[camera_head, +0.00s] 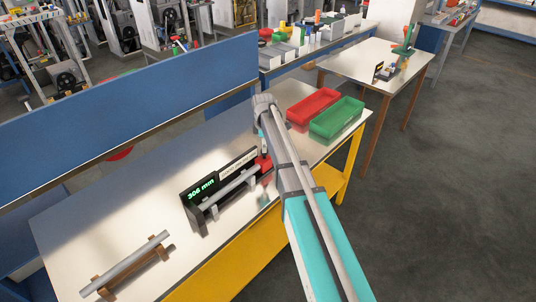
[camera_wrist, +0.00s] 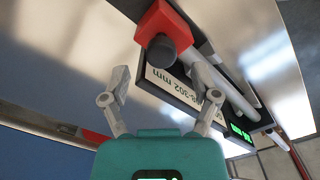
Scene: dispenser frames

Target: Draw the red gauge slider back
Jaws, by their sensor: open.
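The red gauge slider (camera_head: 265,164) is at the right end of the dark length gauge (camera_head: 196,222), partly hidden by my arm in the head view. In the wrist view the slider (camera_wrist: 160,22) is a red block with a dark round knob (camera_wrist: 162,50) facing me. A grey rod (camera_head: 232,187) lies along the gauge, whose green display reads 306 mm. My gripper (camera_wrist: 160,82) is open and empty, its two fingers apart below the knob in the wrist view. I cannot tell whether they touch the slider.
A white label on the gauge ends in "302 mm". A second grey rod (camera_head: 137,262) rests on a wooden stand at the table's near left. A red tray (camera_head: 313,108) and a green tray (camera_head: 337,119) stand at the right end. A blue panel (camera_head: 130,100) runs behind the table.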

